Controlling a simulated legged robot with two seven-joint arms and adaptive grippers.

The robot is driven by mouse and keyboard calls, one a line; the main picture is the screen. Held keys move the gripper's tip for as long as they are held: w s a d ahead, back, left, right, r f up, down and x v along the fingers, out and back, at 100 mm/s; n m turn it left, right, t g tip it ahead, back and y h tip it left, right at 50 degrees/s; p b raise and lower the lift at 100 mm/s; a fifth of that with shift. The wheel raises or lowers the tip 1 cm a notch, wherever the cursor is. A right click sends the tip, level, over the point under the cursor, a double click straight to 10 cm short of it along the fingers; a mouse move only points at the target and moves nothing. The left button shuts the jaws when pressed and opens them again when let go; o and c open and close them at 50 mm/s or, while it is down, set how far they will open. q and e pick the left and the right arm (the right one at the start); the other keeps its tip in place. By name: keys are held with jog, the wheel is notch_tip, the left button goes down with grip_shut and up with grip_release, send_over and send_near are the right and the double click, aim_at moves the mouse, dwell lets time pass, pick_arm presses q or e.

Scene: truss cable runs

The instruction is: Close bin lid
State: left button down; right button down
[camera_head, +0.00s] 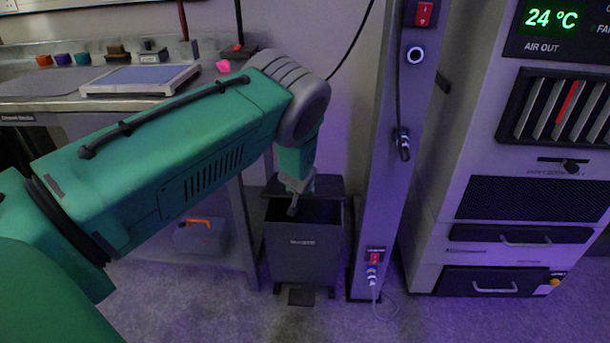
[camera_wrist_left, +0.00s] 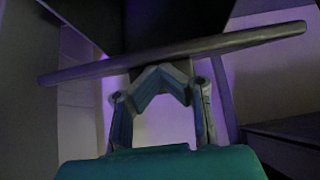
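The dark grey bin (camera_head: 304,250) stands on the floor between the bench and a grey post, its mouth open at the top. Its dark lid (camera_head: 331,185) is raised at the back of the bin, partly hidden behind my arm. My left gripper (camera_head: 292,209) points down over the bin mouth, in front of the lid. In the left wrist view the gripper's fingers (camera_wrist_left: 160,75) come together and look shut. A long, thin, slanted edge (camera_wrist_left: 240,40), apparently the lid, crosses at their tips; I cannot tell whether they touch it. My right gripper is not in view.
The grey post (camera_head: 385,170) with switches and a cable stands close to the bin's right. A tall cabinet (camera_head: 480,215) is farther right. The bench (camera_head: 90,105) is at left, with a grey-and-orange case (camera_head: 200,236) beneath it. A small pedal (camera_head: 301,297) sits at the bin's front base.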

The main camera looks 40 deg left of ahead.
pick_arm(q)
jog(key=shift+s+d+f+b, duration=0.25)
jog(key=shift+f+b, duration=0.3)
jog(key=shift+f, duration=0.65)
jog(key=shift+s+d+f+b, duration=0.2)
jog(key=shift+f+b, duration=0.3)
jog(key=shift+f, duration=0.75)
jog(key=shift+s+d+f+b, duration=0.15)
jog(key=shift+s+f+b, duration=0.3)
jog(key=shift+f, duration=0.75)
jog(key=shift+w, duration=0.2)
